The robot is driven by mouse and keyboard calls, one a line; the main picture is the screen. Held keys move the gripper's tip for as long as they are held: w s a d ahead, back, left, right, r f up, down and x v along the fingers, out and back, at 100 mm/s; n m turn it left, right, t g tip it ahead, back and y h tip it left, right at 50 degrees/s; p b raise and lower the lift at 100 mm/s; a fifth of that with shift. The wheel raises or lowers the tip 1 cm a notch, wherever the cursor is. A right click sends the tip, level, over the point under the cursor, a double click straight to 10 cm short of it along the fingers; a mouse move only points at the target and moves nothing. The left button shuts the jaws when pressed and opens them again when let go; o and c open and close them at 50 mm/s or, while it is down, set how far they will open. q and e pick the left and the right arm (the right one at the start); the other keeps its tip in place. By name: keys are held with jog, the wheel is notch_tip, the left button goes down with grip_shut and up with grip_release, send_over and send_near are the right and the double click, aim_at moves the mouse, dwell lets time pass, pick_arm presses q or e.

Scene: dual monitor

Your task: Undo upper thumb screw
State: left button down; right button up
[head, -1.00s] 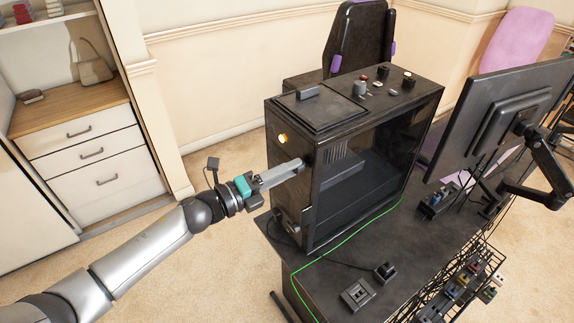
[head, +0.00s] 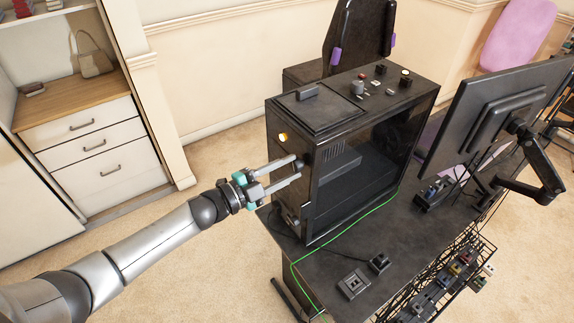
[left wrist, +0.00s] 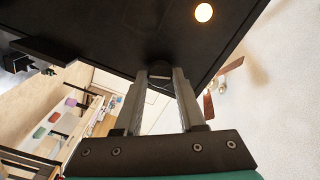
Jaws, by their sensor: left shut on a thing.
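The black computer case (head: 285,190) stands upright on the dark desk. My left gripper (head: 297,168) is at the case's narrow left face, with its two grey fingers one above the other in the head view. A dark round knob, which looks like the thumb screw (head: 301,163), sits at the fingertips. In the left wrist view, this dark knob (left wrist: 160,70) lies between the tips of my left gripper (left wrist: 160,80), against the dark case (left wrist: 110,25). The fingers are shut on it and hide part of it. My right gripper is not in view.
A yellow glowing round light (head: 283,137) is on the case face above my gripper. Small parts stand on the case top. A monitor (head: 500,115) is at the right. A green cable (head: 335,237) crosses the desk (head: 320,275). Free space lies left of the case.

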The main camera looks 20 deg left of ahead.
pick_arm(q)
jog(key=shift+n+p, duration=0.3)
jog(key=shift+n, duration=0.7)
jog(key=c, duration=0.5)
grip_release()
jog(key=b+v, duration=0.1)
jog(key=v, duration=1.4)
jog(key=shift+a, duration=0.1)
